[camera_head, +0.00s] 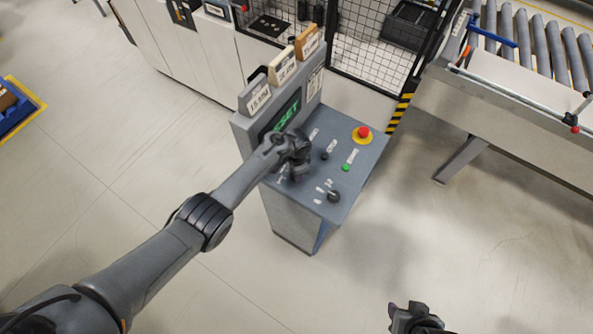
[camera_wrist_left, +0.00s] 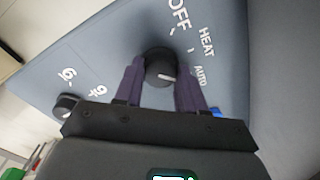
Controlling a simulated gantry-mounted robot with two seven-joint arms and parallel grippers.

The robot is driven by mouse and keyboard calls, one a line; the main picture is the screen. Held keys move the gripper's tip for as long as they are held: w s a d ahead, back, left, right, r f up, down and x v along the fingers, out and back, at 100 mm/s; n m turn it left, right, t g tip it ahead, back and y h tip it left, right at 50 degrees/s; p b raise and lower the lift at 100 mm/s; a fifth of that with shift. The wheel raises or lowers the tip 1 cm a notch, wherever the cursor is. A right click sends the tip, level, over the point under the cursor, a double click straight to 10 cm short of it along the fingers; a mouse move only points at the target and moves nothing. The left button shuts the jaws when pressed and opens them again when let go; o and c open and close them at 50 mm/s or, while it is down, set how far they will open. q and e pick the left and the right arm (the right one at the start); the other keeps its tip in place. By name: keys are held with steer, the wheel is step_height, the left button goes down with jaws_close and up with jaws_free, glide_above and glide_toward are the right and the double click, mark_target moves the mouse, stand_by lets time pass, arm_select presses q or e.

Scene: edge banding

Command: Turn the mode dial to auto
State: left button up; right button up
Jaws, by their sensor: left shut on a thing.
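The mode dial (camera_wrist_left: 160,66) is a round black knob with a white pointer mark, on a grey panel marked OFF, HEAT and AUTO. In the left wrist view my left gripper (camera_wrist_left: 161,80) has its two dark purple fingers shut on the dial, one on each side. The pointer mark points to the right of that picture, towards the AUTO label (camera_wrist_left: 200,76). In the head view my left gripper (camera_head: 291,172) is over the near left part of the control panel and hides the dial. My right gripper (camera_head: 415,320) is at the bottom edge, partly cut off, away from the panel.
The control stand (camera_head: 345,180) also carries a red emergency button (camera_head: 363,133), a green button (camera_head: 346,167) and black knobs, one at the near right (camera_head: 333,196). Its raised back holds a green-lettered display (camera_head: 287,112). A roller conveyor (camera_head: 530,45) stands at right.

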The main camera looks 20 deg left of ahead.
stand_by(0.4)
arm_select(q)
steer(key=o, duration=1.1)
steer(key=shift+c, duration=0.2)
steer(key=shift+r, duration=0.45)
step_height(320, 180, up, 10)
steer(key=p, duration=0.2)
steer(key=shift+s, duration=0.15)
steer(key=shift+d+f, duration=0.1)
